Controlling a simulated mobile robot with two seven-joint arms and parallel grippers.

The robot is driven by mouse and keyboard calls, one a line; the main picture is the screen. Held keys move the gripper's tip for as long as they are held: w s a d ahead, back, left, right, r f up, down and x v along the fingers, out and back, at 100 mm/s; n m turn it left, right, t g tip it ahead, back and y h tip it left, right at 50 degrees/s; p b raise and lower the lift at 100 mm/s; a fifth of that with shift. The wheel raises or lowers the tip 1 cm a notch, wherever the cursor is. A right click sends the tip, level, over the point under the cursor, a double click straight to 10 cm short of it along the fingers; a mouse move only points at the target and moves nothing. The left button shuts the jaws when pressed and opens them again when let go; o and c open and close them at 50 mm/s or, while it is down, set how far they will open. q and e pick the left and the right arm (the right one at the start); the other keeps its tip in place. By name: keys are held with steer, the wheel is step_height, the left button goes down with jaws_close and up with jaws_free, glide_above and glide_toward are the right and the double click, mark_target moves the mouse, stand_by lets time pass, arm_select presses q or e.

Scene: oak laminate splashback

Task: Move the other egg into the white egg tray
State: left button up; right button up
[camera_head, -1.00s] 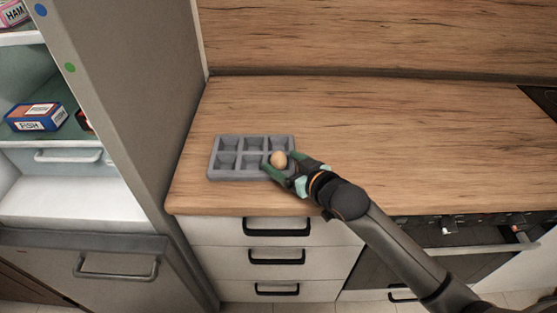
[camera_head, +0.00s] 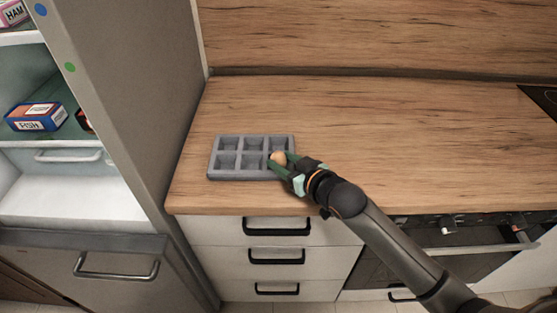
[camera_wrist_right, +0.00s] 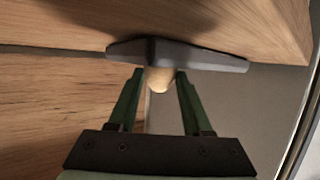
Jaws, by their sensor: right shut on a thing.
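A brown egg (camera_head: 277,157) is between the fingers of my right gripper (camera_head: 281,162), which is shut on it at the right front compartment of a grey tray (camera_head: 212,160). The tray has two rows of square compartments, and the others look empty. In the right wrist view the egg (camera_wrist_right: 158,80) sits between both fingertips (camera_wrist_right: 160,72), against the tray's dark side (camera_wrist_right: 195,54). I cannot tell whether the egg touches the compartment floor. The tray looks grey, and no white egg tray is clearly visible. My left gripper is out of view.
An open fridge (camera_head: 140,60) stands at the left with a fish box (camera_head: 36,117), a ham box (camera_head: 12,13) and a white lower drawer (camera_head: 70,190). The wooden counter (camera_head: 420,130) is clear right of the tray. A hob (camera_head: 545,98) is at the far right.

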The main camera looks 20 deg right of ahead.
jaws_close()
